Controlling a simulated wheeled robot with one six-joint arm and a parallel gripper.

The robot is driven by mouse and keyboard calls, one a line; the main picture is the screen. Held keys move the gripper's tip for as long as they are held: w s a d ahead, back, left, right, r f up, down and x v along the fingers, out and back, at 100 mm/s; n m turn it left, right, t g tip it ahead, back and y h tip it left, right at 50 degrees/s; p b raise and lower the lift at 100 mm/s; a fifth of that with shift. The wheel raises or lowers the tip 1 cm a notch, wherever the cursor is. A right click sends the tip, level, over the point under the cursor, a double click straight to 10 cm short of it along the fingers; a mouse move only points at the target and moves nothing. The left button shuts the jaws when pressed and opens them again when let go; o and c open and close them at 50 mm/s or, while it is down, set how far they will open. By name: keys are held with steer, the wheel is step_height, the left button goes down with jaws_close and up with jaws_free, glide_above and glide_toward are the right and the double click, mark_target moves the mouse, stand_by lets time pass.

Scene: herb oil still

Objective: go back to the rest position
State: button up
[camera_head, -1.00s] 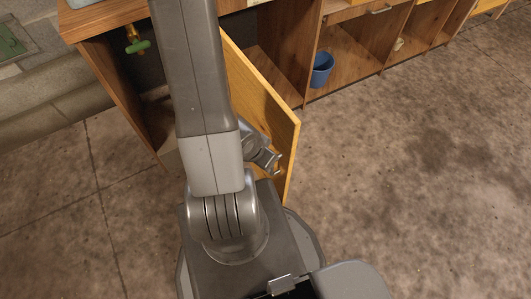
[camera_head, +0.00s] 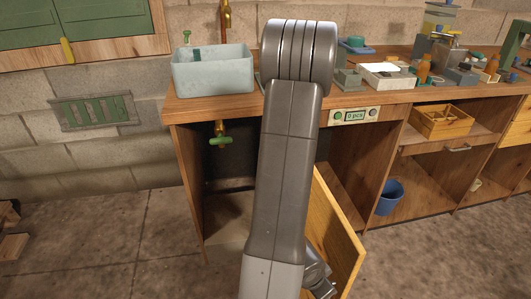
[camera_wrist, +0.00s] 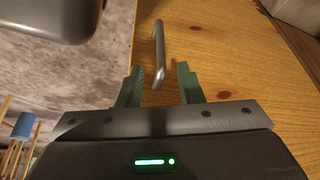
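The open yellow wooden cabinet door (camera_head: 340,225) stands swung out from the cabinet under the sink; its surface also fills much of the wrist view (camera_wrist: 225,60). Its grey bar handle (camera_wrist: 159,45) reaches down between my fingertips, with a gap on either side. My gripper (camera_wrist: 158,80) is open, with its two green fingers apart and nothing clamped. In the head view my gripper shows only partly, low beside the door, mostly behind my arm. My arm hides part of the cabinet's opening.
A grey sink basin (camera_head: 213,72) stands on the wooden counter (camera_head: 190,106). A green-handled valve (camera_head: 220,140) sits inside the cabinet. A blue bucket (camera_head: 389,197) is on a lower shelf at right, and a wooden crate (camera_head: 442,121) sits above.

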steer(key=b+x, duration=0.5)
steer(key=x, duration=0.3)
steer(key=shift+w+f, duration=0.1)
